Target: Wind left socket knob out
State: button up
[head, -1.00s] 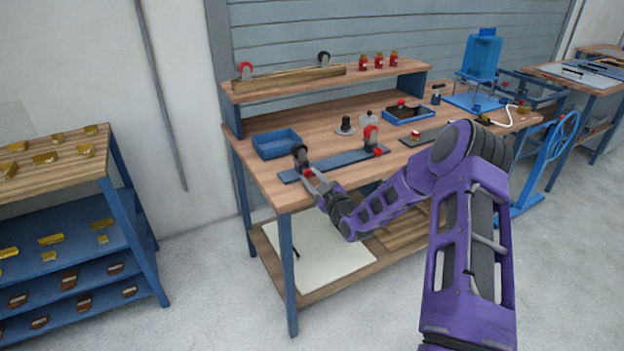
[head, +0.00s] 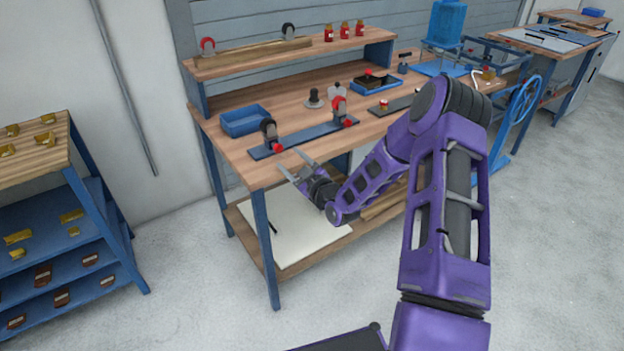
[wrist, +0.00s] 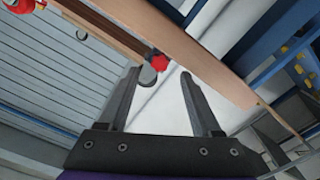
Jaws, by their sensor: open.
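The left socket is a dark grey upright holder (head: 268,128) on the left end of a blue base strip (head: 300,138). Its red knob (head: 277,148) faces the bench front. My gripper (head: 288,159) is open and empty, just in front of and below this knob and apart from it. In the wrist view a red knob (wrist: 157,62), apparently the same one, shows just beyond and between the open fingertips (wrist: 161,74). The right socket (head: 339,105), red and grey with its own red knob (head: 349,122), stands at the strip's other end.
A blue tray (head: 245,121) lies behind the strip at left. A raised shelf (head: 300,62) runs along the bench back. A grey knob-like part (head: 314,97) stands behind the sockets.

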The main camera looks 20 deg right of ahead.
jog(key=v, duration=1.2)
jog(key=shift+s, duration=0.25)
jog(key=shift+d, duration=0.1)
